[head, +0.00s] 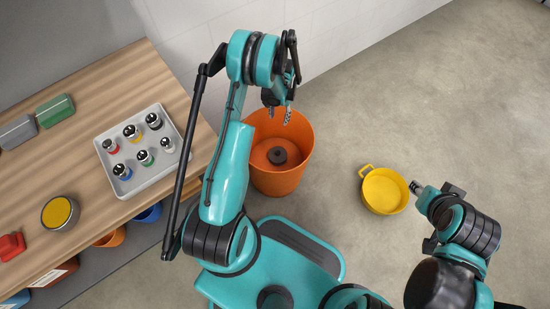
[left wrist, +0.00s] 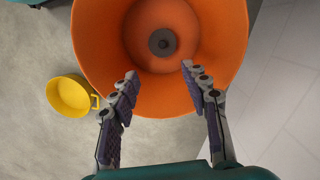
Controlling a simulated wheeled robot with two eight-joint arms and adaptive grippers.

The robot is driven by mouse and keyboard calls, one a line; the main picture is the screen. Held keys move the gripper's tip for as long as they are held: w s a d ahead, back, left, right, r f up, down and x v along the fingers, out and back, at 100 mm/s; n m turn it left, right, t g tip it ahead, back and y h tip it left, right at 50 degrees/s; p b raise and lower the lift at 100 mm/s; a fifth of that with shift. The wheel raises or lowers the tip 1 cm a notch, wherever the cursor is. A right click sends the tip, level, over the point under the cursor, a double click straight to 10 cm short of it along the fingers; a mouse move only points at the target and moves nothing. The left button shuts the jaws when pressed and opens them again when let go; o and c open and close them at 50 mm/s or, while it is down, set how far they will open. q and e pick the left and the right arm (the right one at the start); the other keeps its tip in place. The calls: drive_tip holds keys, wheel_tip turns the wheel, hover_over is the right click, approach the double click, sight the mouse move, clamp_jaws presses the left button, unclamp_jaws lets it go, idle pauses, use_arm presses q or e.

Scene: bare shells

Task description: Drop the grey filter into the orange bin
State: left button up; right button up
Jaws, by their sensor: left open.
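The orange bin (head: 275,183) stands on the floor beside the workbench, and it fills the top of the left wrist view (left wrist: 230,40). The grey filter (head: 277,155), a small dark round piece with a hole in its middle, lies at the bottom inside the bin. It also shows in the left wrist view (left wrist: 161,42). My left gripper (head: 279,108) is over the bin, its fingers spread with nothing between them in the left wrist view (left wrist: 159,70). My right gripper (head: 417,188) is partly visible at the right, near the yellow bucket; its finger state is unclear.
The yellow bucket (head: 385,190) stands on the floor right of the bin. The wooden bench (head: 150,82) at the left holds a tray (head: 177,125) of several small capped pieces, a yellow-topped tin (head: 60,213), a green box (head: 54,110) and a grey box (head: 18,132). Floor at right is clear.

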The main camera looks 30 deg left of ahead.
use_arm(q)
wheel_tip(320, 180, up, 9)
drive_tip(key=w, duration=0.1)
drive_tip(key=shift+r, duration=0.2)
idle(0.4)
